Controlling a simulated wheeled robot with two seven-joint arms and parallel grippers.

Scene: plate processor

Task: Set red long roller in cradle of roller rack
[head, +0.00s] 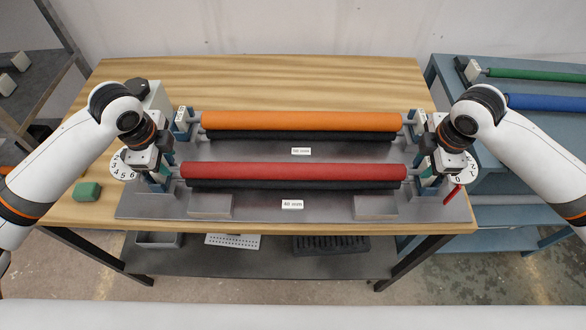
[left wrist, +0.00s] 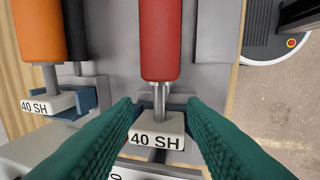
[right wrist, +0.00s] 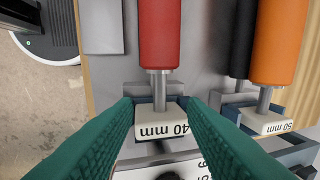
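The red long roller (head: 293,171) lies level along the front of the roller rack (head: 335,205), above a black roller (head: 290,184). Its left end block, marked 40 SH (left wrist: 157,125), and right end block, marked 40 mm (right wrist: 160,122), sit at the front cradles, partly hidden by the fingers. My left gripper (head: 161,174) has its green fingers on both sides of the left block, apart from it by a narrow gap. My right gripper (head: 430,170) flanks the right block the same way. Whether the roller ends are fully seated cannot be told.
An orange roller (head: 300,121) lies in the rear cradles, close behind the red one. A green block (head: 87,191) is on the wooden table (head: 270,72) at left. A blue bench (head: 500,134) at right holds green and blue rollers. The table's back is clear.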

